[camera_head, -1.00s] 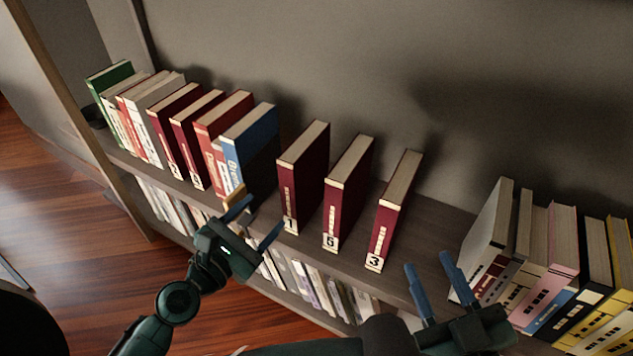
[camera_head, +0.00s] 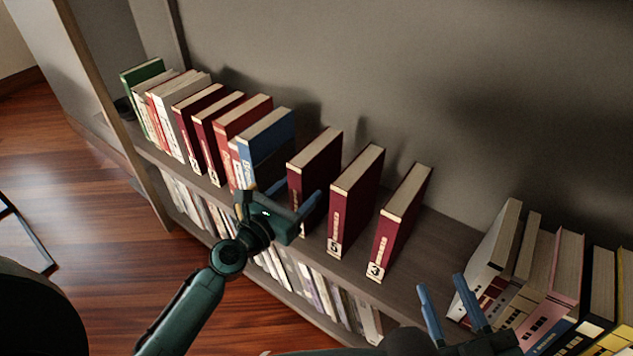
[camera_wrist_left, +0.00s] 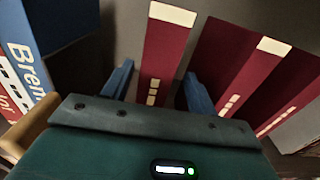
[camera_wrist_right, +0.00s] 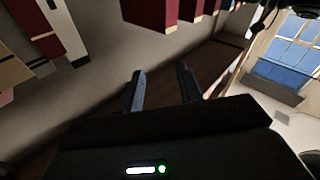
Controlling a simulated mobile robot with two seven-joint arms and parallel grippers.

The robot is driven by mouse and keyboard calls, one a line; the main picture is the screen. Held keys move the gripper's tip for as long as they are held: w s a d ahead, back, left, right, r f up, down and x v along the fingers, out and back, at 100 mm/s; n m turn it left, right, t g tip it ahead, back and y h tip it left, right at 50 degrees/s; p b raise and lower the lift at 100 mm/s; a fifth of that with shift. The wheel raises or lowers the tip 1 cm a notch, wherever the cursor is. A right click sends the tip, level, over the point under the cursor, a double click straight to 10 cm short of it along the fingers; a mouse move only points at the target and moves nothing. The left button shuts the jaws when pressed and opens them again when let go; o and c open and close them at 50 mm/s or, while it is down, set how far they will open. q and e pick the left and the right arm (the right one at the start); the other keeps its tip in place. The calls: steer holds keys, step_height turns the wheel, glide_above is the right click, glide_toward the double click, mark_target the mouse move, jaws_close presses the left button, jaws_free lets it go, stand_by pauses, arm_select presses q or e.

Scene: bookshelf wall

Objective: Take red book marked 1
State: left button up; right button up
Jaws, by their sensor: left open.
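The red book marked 1 (camera_head: 313,167) stands upright on the shelf between the blue book and the red book marked 5. Its lower spine and number are hidden behind my left gripper (camera_head: 298,192). In the left wrist view the book's red spine (camera_wrist_left: 164,55) shows between the two blue fingers of my left gripper (camera_wrist_left: 158,86). That gripper is open and in front of the spine; I cannot tell if the fingers reach past its edges. My right gripper (camera_head: 443,285) is open and empty, low at the right; its fingers also show in the right wrist view (camera_wrist_right: 160,85).
The red books marked 5 (camera_head: 353,195) and 3 (camera_head: 400,220) stand to the right with gaps between. The blue book (camera_head: 264,150) ends a tight row at the left. More books (camera_head: 545,270) stand at the right end. Bare shelf (camera_head: 445,240) lies between.

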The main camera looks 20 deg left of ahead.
mark_target(316, 184)
arm_select(q)
steer(key=x, duration=0.3)
steer(key=b+x, duration=0.1)
steer(key=x, duration=0.1)
steer(key=shift+w+a+f, duration=0.2)
steer(key=shift+w+f, duration=0.05)
steer(key=shift+f, duration=0.05)
jaws_close()
stand_by(0.4)
steer(key=shift+r, duration=0.15)
